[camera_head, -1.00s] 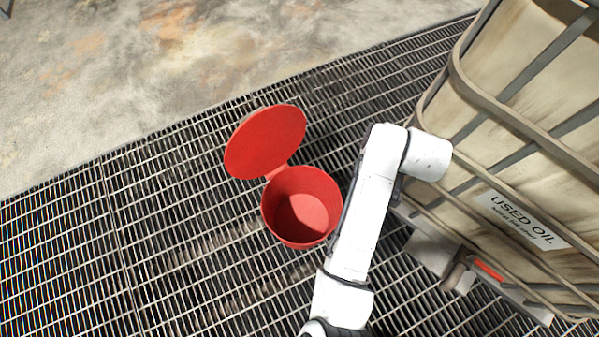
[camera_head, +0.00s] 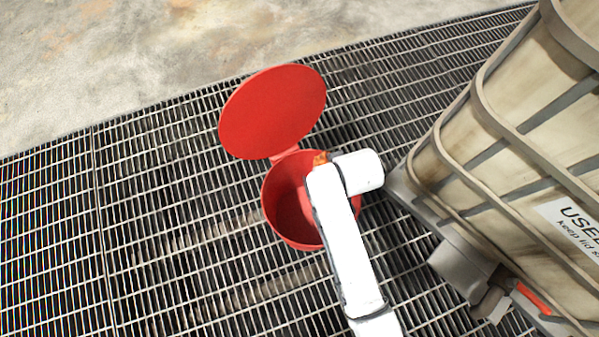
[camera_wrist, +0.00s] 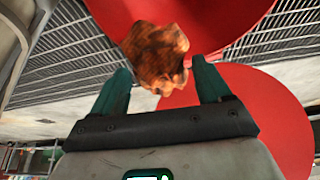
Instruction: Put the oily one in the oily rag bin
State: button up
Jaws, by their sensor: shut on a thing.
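My gripper (camera_wrist: 161,68) shows in the wrist view with its teal fingers on either side of a crumpled orange-brown rag (camera_wrist: 157,50), which it holds. The rag has dark stains. In the head view a small orange bit of the rag (camera_head: 320,159) shows at the end of my white arm, over the bin's opening; the fingers are hidden there. The red bin (camera_head: 280,205) stands on the grating with its round lid (camera_head: 272,112) tipped open at the back. My arm covers the bin's right part. In the wrist view the bin (camera_wrist: 225,12) is beyond the rag and the lid (camera_wrist: 275,115) is at right.
A caged, stained tank (camera_head: 510,125) with a used oil label (camera_head: 575,225) stands on the right, close to my arm. Its grey valve (camera_head: 465,265) juts out low. The metal grating (camera_head: 180,240) left of the bin is clear, with concrete floor (camera_head: 150,45) beyond.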

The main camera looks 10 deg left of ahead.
jog(key=s+a+f+b, duration=0.2)
jog(key=s+f+b, duration=0.1)
jog(key=f+b, duration=0.5)
notch_tip(320, 180, down, 2)
jog(key=shift+s+f+n, duration=0.1)
jog(key=shift+s+n, duration=0.1)
jog(key=shift+n, duration=0.1)
jog(key=shift+d, duration=0.1)
jog(key=o, duration=1)
jog(key=shift+r, duration=0.2)
jog(key=p+v, duration=0.5)
jog(key=v, duration=0.5)
jog(key=shift+r, duration=0.3)
jog(key=shift+s+d, duration=0.1)
jog(key=shift+d, duration=0.05)
